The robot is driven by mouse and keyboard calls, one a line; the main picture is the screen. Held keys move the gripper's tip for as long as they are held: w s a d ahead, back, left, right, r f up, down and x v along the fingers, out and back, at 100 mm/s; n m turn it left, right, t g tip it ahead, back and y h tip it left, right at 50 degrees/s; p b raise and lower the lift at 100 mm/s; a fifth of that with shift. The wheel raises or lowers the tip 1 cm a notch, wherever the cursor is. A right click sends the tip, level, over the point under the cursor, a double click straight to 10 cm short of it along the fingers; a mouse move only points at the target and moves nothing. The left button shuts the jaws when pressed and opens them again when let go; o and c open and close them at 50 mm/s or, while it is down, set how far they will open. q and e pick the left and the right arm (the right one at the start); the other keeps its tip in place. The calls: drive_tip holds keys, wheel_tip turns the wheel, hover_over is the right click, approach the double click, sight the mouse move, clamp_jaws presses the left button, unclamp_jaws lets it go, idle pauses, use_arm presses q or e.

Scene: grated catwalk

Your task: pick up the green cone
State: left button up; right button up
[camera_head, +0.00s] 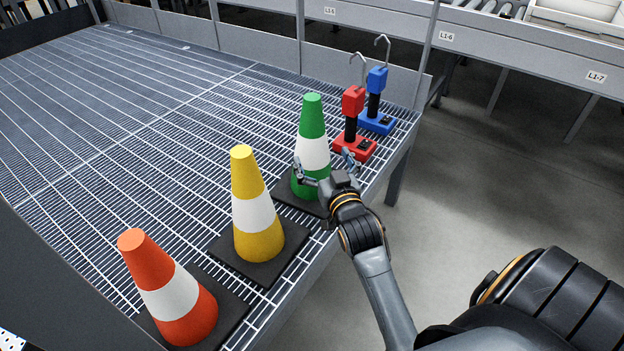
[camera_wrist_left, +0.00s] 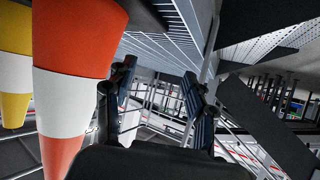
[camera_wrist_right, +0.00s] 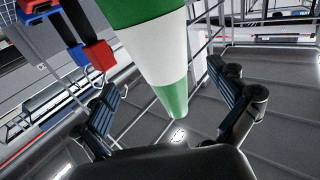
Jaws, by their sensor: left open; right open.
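The green cone (camera_head: 312,144) with a white band stands upright on a dark square base near the right edge of the grated catwalk (camera_head: 130,120). My right gripper (camera_head: 325,166) is open at the near side of the cone, its fingers spread at the cone's lower part. In the right wrist view the green cone (camera_wrist_right: 160,50) shows between and beyond the open fingers (camera_wrist_right: 172,105); I cannot tell whether they touch it. My left gripper is outside the head view. In the left wrist view it is open and empty (camera_wrist_left: 158,105), beside the orange cone (camera_wrist_left: 70,80).
A yellow cone (camera_head: 248,175) and an orange cone (camera_head: 160,280) stand nearer in the same row. Behind the green cone are a red hooked block (camera_head: 353,103) and a blue hooked block (camera_head: 377,80). The grating to the left is clear.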

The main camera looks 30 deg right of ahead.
sight(312, 137)
drive_tip(key=shift+x, duration=1.05)
drive_tip(key=b+x, duration=0.2)
drive_tip(key=x, duration=0.2)
drive_tip(key=shift+w+a+r, duration=0.1)
drive_tip(key=shift+w, duration=0.05)
drive_tip(key=shift+w+r, duration=0.1)
drive_tip(key=shift+w, duration=0.2)
drive_tip(key=c, duration=1.7)
use_arm(q)
drive_tip(key=w+d+r+t+h, duration=0.1)
drive_tip(key=w+d+r+t, duration=0.1)
drive_tip(key=r+t, duration=0.3)
wheel_tip(312, 137, up, 4)
drive_tip(key=shift+w+f+t+h, duration=0.15)
drive_tip(key=shift+w+t+h, duration=0.2)
drive_tip(key=shift+w, duration=0.4)
use_arm(e)
drive_tip(key=shift+r, duration=0.1)
drive_tip(key=shift+c, duration=1.2)
use_arm(q)
drive_tip(key=shift+d+f, duration=0.1)
use_arm(e)
drive_tip(key=shift+r, duration=0.15)
